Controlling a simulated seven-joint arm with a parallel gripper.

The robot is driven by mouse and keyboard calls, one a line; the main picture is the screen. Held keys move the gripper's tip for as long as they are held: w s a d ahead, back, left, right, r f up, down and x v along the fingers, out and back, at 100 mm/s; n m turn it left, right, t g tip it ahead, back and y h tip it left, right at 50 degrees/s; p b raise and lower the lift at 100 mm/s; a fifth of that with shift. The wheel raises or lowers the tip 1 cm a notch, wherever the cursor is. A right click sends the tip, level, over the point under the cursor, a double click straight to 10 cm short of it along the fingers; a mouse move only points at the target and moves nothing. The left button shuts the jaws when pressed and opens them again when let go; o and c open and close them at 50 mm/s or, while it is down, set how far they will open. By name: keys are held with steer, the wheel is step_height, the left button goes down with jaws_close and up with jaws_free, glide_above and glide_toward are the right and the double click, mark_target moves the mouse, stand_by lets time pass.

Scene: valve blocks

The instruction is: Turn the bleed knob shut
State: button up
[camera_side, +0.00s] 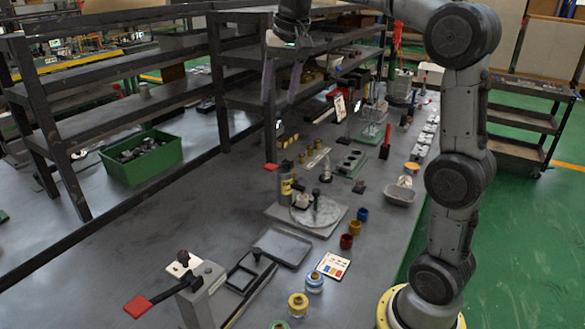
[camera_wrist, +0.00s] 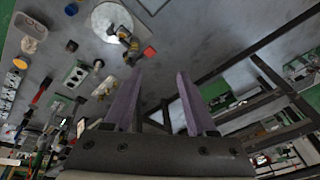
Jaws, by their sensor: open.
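I cannot pick out the bleed knob for certain; the fittings are small in both views. A green block (camera_side: 352,162) with dark round openings lies mid-bench in the side view, and it also shows in the wrist view (camera_wrist: 75,75). A pale plate (camera_side: 314,158) with brass-coloured pieces lies to its left. A small dark-topped fitting (camera_side: 326,171) stands between them. My gripper (camera_side: 279,98) is open and empty, high above the bench in front of the shelf rack. Its two purple fingers stand apart in the wrist view (camera_wrist: 158,74).
A dark shelf rack (camera_side: 225,95) stands close by my gripper. Bare bench lies left of the disc.

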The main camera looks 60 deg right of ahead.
steer(key=w+d+f+m+g, duration=0.1)
steer(key=w+d+f, duration=0.3)
steer(key=d, duration=0.2)
steer(key=w+d+f+m+g, duration=0.1)
steer(key=w+d+f+m, duration=0.1)
steer(key=w+d+f, duration=0.3)
steer(key=shift+m+g+y, duration=0.4)
steer(key=shift+m+g, duration=0.1)
steer(key=shift+m, duration=0.1)
steer(key=d+f, duration=0.2)
steer(key=f, duration=0.5)
steer(key=d+f, duration=0.3)
steer(key=f, duration=0.5)
steer(key=s+d+f, duration=0.1)
steer(key=d+f, duration=0.2)
steer(key=f, duration=0.4)
steer(key=shift+s+f, duration=0.1)
steer(key=shift+f, duration=0.05)
steer(key=shift+c, duration=0.3)
jaws_close()
